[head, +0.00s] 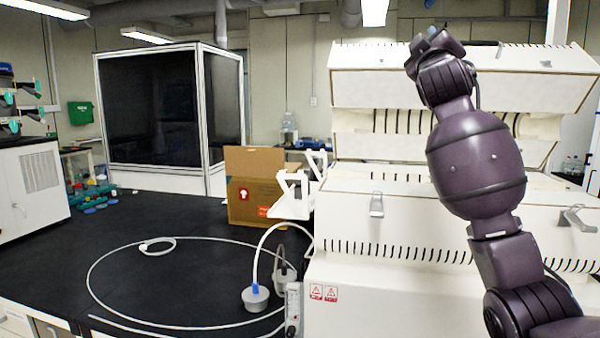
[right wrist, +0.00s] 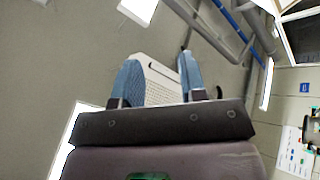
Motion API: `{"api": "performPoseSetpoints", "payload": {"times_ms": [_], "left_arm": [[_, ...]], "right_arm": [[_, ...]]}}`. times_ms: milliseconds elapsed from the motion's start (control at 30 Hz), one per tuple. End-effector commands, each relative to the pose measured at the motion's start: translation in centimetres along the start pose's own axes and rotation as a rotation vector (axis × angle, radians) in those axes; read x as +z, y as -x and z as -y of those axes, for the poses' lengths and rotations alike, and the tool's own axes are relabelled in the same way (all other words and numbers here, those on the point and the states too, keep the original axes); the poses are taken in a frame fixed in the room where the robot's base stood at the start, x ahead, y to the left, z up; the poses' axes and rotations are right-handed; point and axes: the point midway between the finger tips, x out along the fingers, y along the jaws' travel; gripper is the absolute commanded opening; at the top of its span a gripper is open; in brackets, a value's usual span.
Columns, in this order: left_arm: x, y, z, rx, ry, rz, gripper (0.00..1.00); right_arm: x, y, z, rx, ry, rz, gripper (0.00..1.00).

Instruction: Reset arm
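My right arm (head: 475,165) rises bent in front of the white freeze dryer (head: 385,300) in the head view. My left arm and gripper are not in view.
The black bench (head: 50,255) at left holds a looped pale hose (head: 90,290), a grey round fitting (head: 255,297), a cardboard box (head: 250,200) and a white bracket (head: 293,195). A dark-panelled enclosure (head: 150,110) stands behind. The bench's left part is mostly clear.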

Motion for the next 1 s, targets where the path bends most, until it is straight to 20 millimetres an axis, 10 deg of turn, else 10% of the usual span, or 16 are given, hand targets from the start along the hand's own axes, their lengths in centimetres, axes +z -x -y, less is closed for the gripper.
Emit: {"api": "performPoseSetpoints", "payload": {"times_ms": [500, 1000], "left_arm": [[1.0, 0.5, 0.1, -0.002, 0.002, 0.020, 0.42], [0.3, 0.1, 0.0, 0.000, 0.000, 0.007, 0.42]], "right_arm": [[11.0, 13.8, 17.6, -0.287, -0.392, -0.032, 0.38], [23.0, 33.5, 28.3, -0.504, -0.661, 0.183, 0.38]]}}
